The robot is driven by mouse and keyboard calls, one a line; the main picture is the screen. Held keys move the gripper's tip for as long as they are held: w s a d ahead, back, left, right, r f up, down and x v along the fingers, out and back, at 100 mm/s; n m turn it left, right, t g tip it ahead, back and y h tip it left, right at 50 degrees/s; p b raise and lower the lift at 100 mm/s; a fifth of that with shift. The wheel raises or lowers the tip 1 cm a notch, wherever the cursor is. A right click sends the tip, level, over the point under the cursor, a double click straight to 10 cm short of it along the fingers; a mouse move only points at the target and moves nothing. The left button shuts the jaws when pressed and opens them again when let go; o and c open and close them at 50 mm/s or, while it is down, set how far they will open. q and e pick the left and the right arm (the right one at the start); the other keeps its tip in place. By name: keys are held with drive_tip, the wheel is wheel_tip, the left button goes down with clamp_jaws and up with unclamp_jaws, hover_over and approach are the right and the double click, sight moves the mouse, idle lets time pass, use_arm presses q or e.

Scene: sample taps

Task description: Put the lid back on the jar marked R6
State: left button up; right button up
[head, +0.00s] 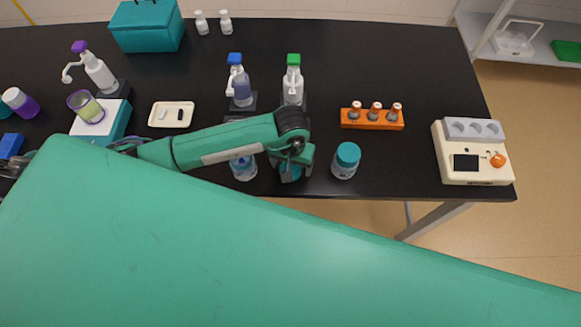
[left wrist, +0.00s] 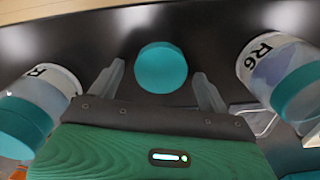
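My left gripper (head: 290,172) points down over the front of the table. In the left wrist view its fingers (left wrist: 161,88) are apart, with a round teal lid (left wrist: 161,67) seen between them and no clear contact. The lid's underside is hidden, so I cannot tell what it rests on. The jar marked R6 (left wrist: 264,55) is right of the fingers, with a teal part at its near end; I cannot tell if that is a lid. In the head view a jar (head: 243,169) stands left of the gripper, its top partly covered by my arm. My right gripper is out of view.
Another teal-lidded jar (head: 346,160) stands right of the gripper. Blue-topped (head: 240,86) and green-topped (head: 293,85) bottles stand behind. An orange rack (head: 372,120) and a cream device (head: 473,170) are at right. The black table (head: 400,60) is clear toward the back right.

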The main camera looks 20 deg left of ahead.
sight(291, 167)
use_arm(q)
drive_tip(key=c, duration=0.9)
drive_tip(key=shift+r, duration=0.15)
wheel_tip(291, 167, up, 18)
drive_tip(key=b, duration=0.5)
drive_tip(key=shift+r, duration=0.15)
drive_tip(key=shift+r+b, duration=0.35)
drive_tip(key=shift+r, duration=0.35)
